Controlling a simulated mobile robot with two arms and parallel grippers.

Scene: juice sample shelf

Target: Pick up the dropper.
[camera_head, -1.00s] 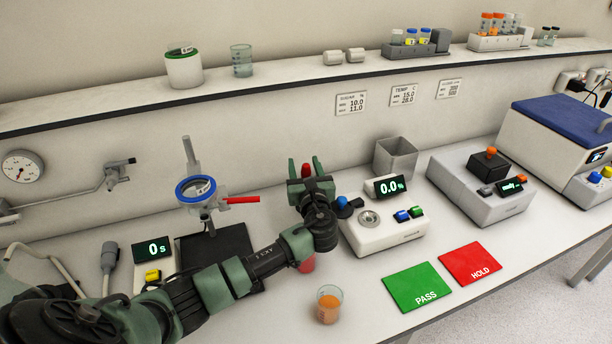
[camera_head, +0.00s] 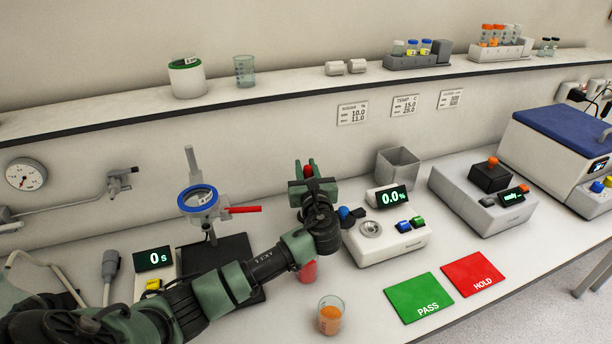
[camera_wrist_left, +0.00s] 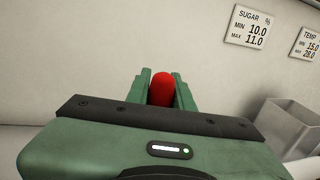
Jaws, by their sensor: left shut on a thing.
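The dropper's red bulb (camera_head: 308,171) shows between the green fingers of my left gripper (camera_head: 307,173). In the left wrist view the red bulb (camera_wrist_left: 161,90) sits between both fingertips of the gripper (camera_wrist_left: 160,88), which is shut on it. The rest of the dropper is hidden behind the gripper. My left gripper is left of the white meter (camera_head: 388,238) that reads 0.0 %. My right gripper is not in view.
A beaker of orange juice (camera_head: 330,314) stands near the front edge. A red object (camera_head: 308,273) is partly hidden by my left arm. Green PASS (camera_head: 420,298) and red HOLD (camera_head: 476,273) mats lie to the right. A grey open bin (camera_head: 398,167) stands behind the meter.

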